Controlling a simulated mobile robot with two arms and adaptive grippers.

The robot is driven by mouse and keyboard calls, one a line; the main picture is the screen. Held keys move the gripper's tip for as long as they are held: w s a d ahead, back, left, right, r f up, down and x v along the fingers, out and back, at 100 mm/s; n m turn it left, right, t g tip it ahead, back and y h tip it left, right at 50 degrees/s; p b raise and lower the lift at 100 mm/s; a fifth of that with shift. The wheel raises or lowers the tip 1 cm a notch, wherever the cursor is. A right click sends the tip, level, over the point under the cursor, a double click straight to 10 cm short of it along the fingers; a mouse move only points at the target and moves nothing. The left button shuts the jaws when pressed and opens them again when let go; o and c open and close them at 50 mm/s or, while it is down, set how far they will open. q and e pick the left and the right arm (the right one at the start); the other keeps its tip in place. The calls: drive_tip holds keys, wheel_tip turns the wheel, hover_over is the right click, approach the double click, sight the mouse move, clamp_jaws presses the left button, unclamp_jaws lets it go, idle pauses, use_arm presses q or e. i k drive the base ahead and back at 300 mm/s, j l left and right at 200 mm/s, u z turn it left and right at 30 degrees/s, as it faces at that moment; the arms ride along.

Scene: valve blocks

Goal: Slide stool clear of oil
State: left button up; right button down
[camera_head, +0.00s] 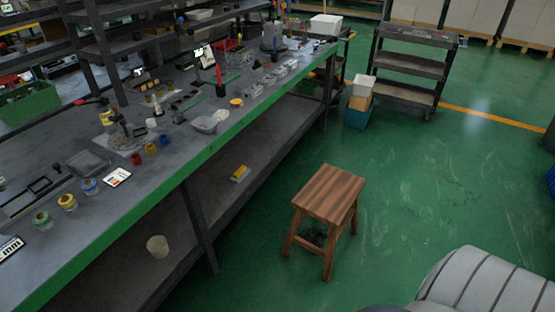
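A wooden stool (331,194) with a striped brown top stands upright on the green floor, to the right of the workbench. A dark patch (312,236) shows on the floor between its legs; it may be oil, and the stool partly hides it. Neither of my grippers is in view. A grey, ribbed rounded shape at the bottom right looks like part of my own body.
The long workbench (120,225) with a green edge and a lower shelf runs along the left, covered in parts and tools. A dark shelf cart (410,68) and a teal bin (357,112) stand behind the stool. The floor right of the stool is open.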

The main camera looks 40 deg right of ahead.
sight(328, 197)
drive_tip(key=l+u, duration=0.1)
drive_tip(key=u, duration=0.8)
drive_tip(key=l+u, duration=0.15)
drive_tip(key=u, duration=0.75)
drive_tip(key=k+l, duration=0.25)
drive_tip(key=l, duration=0.25)
drive_tip(key=k+l, duration=0.3)
drive_tip(key=l, duration=0.15)
drive_tip(key=k+l+u, duration=0.1)
drive_tip(key=k+l, duration=0.15)
drive_tip(key=l, duration=0.25)
drive_tip(key=k+l, duration=0.3)
drive_tip(key=l, duration=0.15)
